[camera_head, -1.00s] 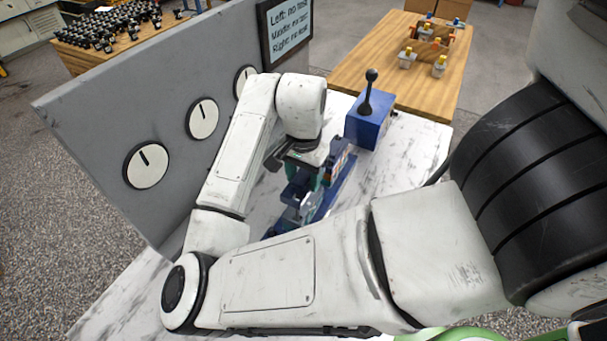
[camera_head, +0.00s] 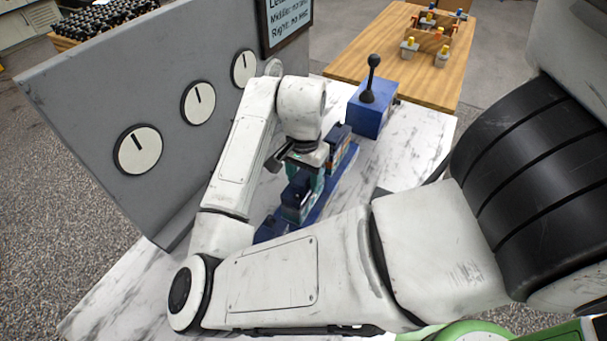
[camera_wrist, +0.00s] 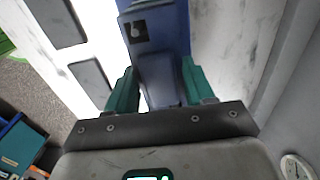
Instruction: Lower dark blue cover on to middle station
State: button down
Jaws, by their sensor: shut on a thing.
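The dark blue cover (camera_head: 296,202) shows just below my gripper (camera_head: 306,172) in the head view, over the middle of the long blue base (camera_head: 322,203). It looks upright and low, but I cannot tell whether it is fully seated. In the wrist view, the teal fingers of my gripper (camera_wrist: 160,75) stand on both sides of a dark blue body (camera_wrist: 163,78), shut on the cover. My wrist and forearm hide part of the base and the station under the cover.
A blue box with a black lever (camera_head: 371,105) stands behind the base. A grey panel with three dials (camera_head: 198,103) rises on the left. A wooden table (camera_head: 380,45) with small parts stands at the back. The white tabletop (camera_head: 425,140) is clear at right.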

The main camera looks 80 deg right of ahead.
jog(key=shift+f+b, duration=0.45)
jog(key=shift+f, duration=0.1)
dwell(0.6)
jog(key=shift+c, duration=1.6)
grip_release()
